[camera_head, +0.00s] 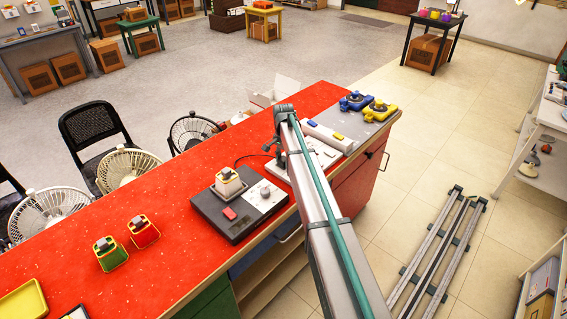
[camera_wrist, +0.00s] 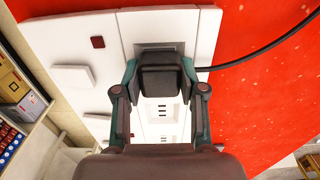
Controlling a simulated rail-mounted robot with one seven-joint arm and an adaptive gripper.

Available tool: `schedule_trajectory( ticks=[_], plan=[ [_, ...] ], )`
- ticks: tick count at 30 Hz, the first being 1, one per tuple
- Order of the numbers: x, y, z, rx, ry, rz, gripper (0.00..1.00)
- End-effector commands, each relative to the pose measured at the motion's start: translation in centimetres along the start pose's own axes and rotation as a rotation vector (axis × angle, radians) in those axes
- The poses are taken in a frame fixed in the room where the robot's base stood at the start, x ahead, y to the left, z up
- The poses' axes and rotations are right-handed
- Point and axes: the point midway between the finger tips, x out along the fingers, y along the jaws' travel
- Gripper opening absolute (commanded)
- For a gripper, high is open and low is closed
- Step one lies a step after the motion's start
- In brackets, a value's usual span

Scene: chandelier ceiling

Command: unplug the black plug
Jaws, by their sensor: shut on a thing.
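The black plug (camera_wrist: 162,78) is between the two fingers of my gripper (camera_wrist: 160,88) in the wrist view. My gripper is shut on it from both sides. The plug is over a white socket panel (camera_wrist: 202,45), in front of a grey patch on it. I cannot tell whether its prongs sit in a socket. Its black cord (camera_wrist: 265,55) runs off to the upper right. In the head view my gripper (camera_head: 273,148) is low over the white panel (camera_head: 326,156) on the red counter, and my arm hides most of this spot.
On the red counter (camera_head: 175,195) a dark box with a white block (camera_head: 228,184) stands left of the panel. Blue (camera_head: 355,101) and yellow (camera_head: 379,110) devices stand at the right end.

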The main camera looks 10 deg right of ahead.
Motion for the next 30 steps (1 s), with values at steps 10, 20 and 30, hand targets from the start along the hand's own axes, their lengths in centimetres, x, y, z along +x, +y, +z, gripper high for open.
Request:
schedule_trajectory(
  ticks=[10, 20, 30],
  plan=[
    [-0.9, 0.0, 0.0, 0.0, 0.0, 0.0, 0.0],
    [-2.2, 0.0, 0.0, 0.0, 0.0, -0.001, 0.0],
    [-3.4, 0.0, 0.0, 0.0, 0.0, 0.0, 0.0]
  ],
)
